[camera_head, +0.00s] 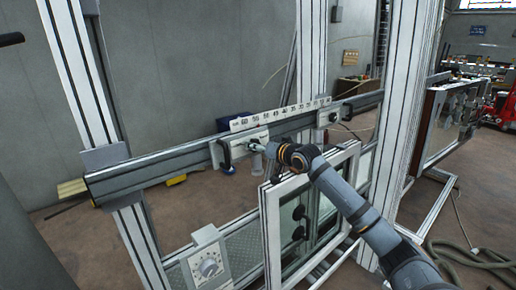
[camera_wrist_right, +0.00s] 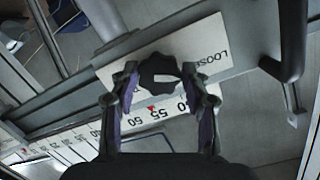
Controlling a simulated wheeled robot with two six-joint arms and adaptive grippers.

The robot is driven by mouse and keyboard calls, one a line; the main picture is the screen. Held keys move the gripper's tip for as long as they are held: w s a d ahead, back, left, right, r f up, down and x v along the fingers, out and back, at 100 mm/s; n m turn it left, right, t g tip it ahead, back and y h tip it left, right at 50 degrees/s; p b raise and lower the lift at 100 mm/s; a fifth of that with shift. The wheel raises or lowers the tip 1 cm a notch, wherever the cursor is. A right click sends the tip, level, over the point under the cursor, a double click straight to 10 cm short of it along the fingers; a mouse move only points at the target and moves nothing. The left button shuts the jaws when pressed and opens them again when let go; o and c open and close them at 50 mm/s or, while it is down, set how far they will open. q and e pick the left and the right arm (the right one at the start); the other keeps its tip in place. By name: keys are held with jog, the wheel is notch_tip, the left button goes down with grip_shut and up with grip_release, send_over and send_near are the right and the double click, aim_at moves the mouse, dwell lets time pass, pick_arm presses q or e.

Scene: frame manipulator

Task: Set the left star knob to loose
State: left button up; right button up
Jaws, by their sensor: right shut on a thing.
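The left star knob (camera_wrist_right: 158,76) is dark and lobed. It sits on a pale plate (camera_wrist_right: 112,72) that carries the word LOOSE, upside down in the right wrist view, to the right of the knob. My right gripper (camera_wrist_right: 160,80) is shut on the knob, with one finger on each side of it. In the head view my right gripper (camera_head: 262,147) reaches the left carriage (camera_head: 229,151) on the rail, and the gripper largely hides the knob there. My left gripper is not in view.
A rail (camera_head: 160,165) with a white number scale (camera_head: 275,116) crosses the frame. A second carriage (camera_head: 333,115) sits further right. A framed window panel (camera_head: 272,235) stands below my right arm. A dial box (camera_head: 207,262) is at lower left.

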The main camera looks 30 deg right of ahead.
jog(key=shift+r+n, duration=0.1)
jog(key=shift+n, duration=0.7)
jog(key=o, duration=1.2)
jog(key=shift+c, duration=0.2)
notch_tip(320, 180, up, 10)
